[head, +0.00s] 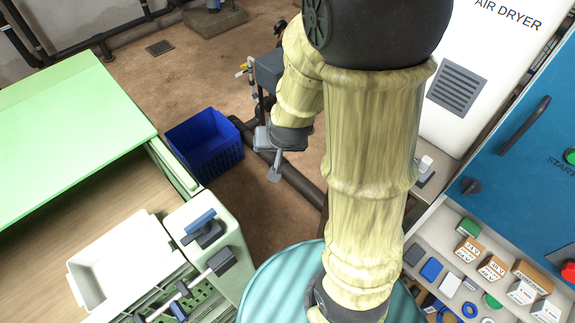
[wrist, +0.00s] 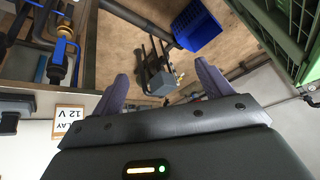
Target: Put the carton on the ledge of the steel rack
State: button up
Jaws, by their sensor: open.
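Several small brown cartons with white labelled faces, among them one carton (head: 468,249) and another carton (head: 491,267), stand on the pale shelf at the lower right of the head view. I cannot tell which one the task means. In the wrist view a brown-edged white label reading 12 V (wrist: 69,122) shows at the left, partly cut off by my gripper. My gripper (head: 271,160) is open and empty, pointing down over the floor right of the blue crate. Its two spread fingers show in the wrist view (wrist: 163,88). I cannot make out a steel rack with certainty.
A blue crate (head: 204,143) stands on the floor, also in the wrist view (wrist: 196,25). A green cabinet with a white bin (head: 122,262) is at left. A teal drum (head: 282,283) stands below my arm. Small parts crowd the pale shelf (head: 420,238). Brown floor is open behind.

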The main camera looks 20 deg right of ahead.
jog(key=s+r+n+g, duration=0.2)
jog(key=s+n+g, duration=0.1)
jog(key=s, duration=0.5)
jog(key=shift+s+a+r, duration=0.2)
jog(key=shift+s+r, duration=0.05)
notch_tip(320, 180, down, 3)
jog(key=b, duration=0.3)
jog(key=shift+c, duration=0.5)
